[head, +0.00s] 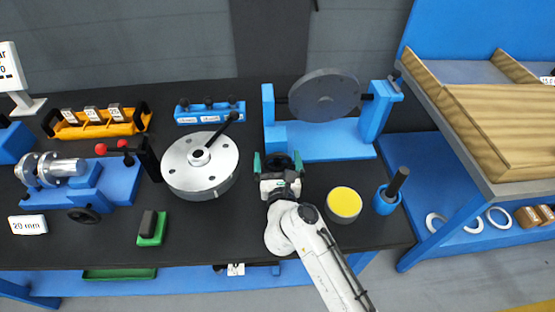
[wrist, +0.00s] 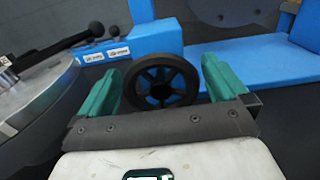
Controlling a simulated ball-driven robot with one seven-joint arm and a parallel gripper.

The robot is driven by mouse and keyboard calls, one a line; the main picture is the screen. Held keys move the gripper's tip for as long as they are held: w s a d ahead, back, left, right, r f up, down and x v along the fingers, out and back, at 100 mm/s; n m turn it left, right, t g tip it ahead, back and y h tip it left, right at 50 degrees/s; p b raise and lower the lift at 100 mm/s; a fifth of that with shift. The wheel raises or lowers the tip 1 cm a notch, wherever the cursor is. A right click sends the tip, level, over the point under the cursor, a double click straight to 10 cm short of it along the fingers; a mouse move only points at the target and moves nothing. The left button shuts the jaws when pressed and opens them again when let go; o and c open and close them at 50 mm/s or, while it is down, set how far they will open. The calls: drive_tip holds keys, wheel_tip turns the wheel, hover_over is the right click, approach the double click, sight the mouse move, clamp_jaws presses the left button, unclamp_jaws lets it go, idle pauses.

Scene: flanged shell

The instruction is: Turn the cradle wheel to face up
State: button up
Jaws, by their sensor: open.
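The black spoked cradle wheel (head: 283,159) is at the front left of the blue cradle (head: 335,142). In the wrist view the wheel (wrist: 161,88) stands upright, its spoked face toward the camera. My gripper (head: 278,165) is open at the wheel. In the wrist view its green fingers (wrist: 163,80) are on either side of the wheel, with a narrow gap showing at each side. A grey round plate with small holes (head: 325,96) hangs between the cradle's uprights, its face tilted toward the head camera.
A grey disc with a black-knobbed handle (head: 200,165) is left of my gripper. A blue block with black knobs (head: 210,112) is behind it. A yellow-topped cylinder (head: 344,203) and a blue holder (head: 387,200) are at right.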

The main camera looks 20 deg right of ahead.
drive_tip(key=shift+c, duration=0.4)
drive_tip(key=c, duration=0.7)
drive_tip(key=shift+r+n+p, duration=0.1)
drive_tip(key=shift+n+p, duration=0.2)
drive_tip(key=shift+p, duration=0.1)
drive_tip(key=n+p, duration=0.2)
drive_tip(key=shift+a+r+n, duration=0.15)
drive_tip(key=shift+n, duration=0.15)
drive_tip(key=n+p, duration=0.3)
drive_tip(key=n, duration=0.1)
drive_tip(key=shift+w+a+n+p, duration=0.1)
drive_tip(key=shift+a+n+p, duration=0.05)
drive_tip(key=shift+n+p, duration=0.2)
drive_tip(key=n+p, duration=0.1)
drive_tip(key=n, duration=0.1)
drive_tip(key=n+p, duration=0.1)
drive_tip(key=n, duration=0.1)
drive_tip(key=shift+a+f, duration=0.1)
drive_tip(key=shift+f, duration=0.2)
drive_tip(key=shift+f+n+p, duration=0.2)
drive_tip(key=shift+n+p, duration=0.65)
drive_tip(key=shift+n, duration=0.8)
